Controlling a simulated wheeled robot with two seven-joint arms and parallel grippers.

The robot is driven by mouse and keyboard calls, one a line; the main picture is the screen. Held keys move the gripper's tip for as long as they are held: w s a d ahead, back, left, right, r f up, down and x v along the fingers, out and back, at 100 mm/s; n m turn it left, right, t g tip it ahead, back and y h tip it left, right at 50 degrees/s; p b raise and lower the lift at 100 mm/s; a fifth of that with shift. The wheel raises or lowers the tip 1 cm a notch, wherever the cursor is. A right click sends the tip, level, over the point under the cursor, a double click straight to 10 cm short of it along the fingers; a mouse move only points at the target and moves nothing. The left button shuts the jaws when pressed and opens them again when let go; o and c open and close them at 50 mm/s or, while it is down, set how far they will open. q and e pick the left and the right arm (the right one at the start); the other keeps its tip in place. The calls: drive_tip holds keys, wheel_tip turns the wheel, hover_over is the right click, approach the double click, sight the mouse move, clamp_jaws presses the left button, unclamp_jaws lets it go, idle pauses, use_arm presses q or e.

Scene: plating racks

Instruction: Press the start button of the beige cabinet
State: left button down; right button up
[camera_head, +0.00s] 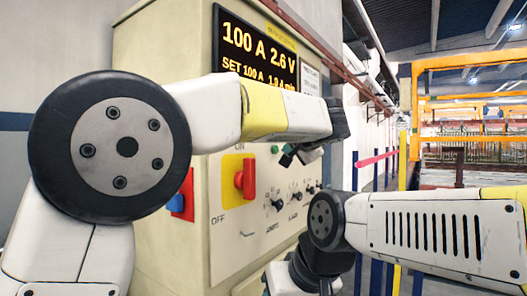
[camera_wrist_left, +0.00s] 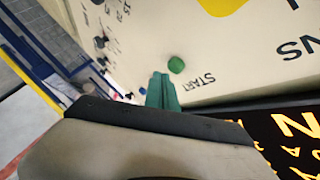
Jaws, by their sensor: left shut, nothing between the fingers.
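The beige cabinet (camera_head: 145,45) fills the left and middle of the head view. Its green start button (camera_wrist_left: 176,64) shows in the left wrist view, near the printed word START. A small green button (camera_head: 275,149) shows on the panel in the head view, just left of my left fingertips. My left gripper (camera_head: 287,159) is shut and empty in front of the panel. In the wrist view its green fingers (camera_wrist_left: 162,82) point toward the panel, their tips just beside the button. Whether they touch the panel cannot be told. My right gripper's fingers are not visible; that arm is at lower right.
A lit display (camera_head: 256,50) sits above the buttons. A red rotary switch (camera_head: 245,178) on a yellow plate and several black knobs (camera_head: 278,205) stick out of the panel. A red and blue part (camera_head: 183,197) is on the cabinet's side. Yellow frames (camera_head: 414,120) stand behind at right.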

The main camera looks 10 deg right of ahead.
use_arm(q)
drive_tip(key=s+d, duration=0.1)
drive_tip(key=s, duration=0.1)
drive_tip(key=s+d, duration=0.1)
drive_tip(key=d, duration=0.1)
drive_tip(key=shift+s+d, duration=0.2)
drive_tip(key=shift+s, duration=0.15)
idle(0.7)
